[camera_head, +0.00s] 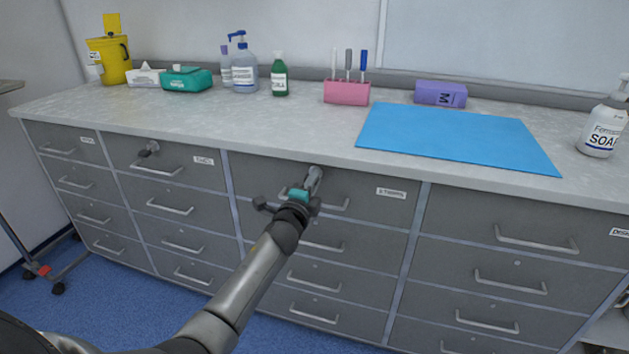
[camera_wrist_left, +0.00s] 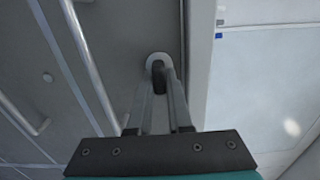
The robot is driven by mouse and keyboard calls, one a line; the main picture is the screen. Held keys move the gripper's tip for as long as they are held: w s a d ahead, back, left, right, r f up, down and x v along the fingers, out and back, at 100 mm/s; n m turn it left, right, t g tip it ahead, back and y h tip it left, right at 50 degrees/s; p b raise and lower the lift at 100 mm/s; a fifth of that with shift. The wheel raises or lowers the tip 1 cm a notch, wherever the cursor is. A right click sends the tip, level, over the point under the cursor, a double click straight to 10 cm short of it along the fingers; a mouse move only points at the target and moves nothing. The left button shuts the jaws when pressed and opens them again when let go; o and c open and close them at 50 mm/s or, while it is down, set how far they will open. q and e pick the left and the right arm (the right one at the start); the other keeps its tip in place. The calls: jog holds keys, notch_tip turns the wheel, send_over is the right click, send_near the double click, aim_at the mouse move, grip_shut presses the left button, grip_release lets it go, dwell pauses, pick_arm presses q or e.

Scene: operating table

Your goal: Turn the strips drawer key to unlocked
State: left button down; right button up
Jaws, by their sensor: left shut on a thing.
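The strips drawer (camera_head: 365,208) is the top drawer of the third column from the left, with a small white label (camera_head: 391,193) at its right. My left gripper (camera_head: 314,179) is at the lock near the drawer's top edge, just under the counter. In the left wrist view, the dark key (camera_wrist_left: 158,77) stands out from a pale round lock plate (camera_wrist_left: 156,60). The fingers of my left gripper (camera_wrist_left: 160,92) are shut on it, one on each side. In the head view the gripper hides the key, and its turn angle is hard to tell. My right gripper is not in view.
Another key (camera_head: 150,148) sticks out of the top drawer to the left. The counter (camera_head: 270,118) overhangs closely above and holds a blue mat (camera_head: 455,137), bottles and a pink holder (camera_head: 347,93).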

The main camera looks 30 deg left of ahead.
pick_arm(q)
jog(key=c, duration=0.8)
grip_release()
jog(key=shift+c, duration=0.2)
jog(key=shift+s, duration=0.1)
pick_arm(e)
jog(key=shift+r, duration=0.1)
pick_arm(q)
jog(key=p+v, duration=0.3)
jog(key=v, duration=1.2)
jog(key=shift+p, duration=0.4)
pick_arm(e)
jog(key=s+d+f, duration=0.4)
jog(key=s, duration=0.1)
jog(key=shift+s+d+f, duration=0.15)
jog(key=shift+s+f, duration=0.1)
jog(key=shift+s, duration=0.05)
pick_arm(q)
jog(key=shift+a, duration=0.1)
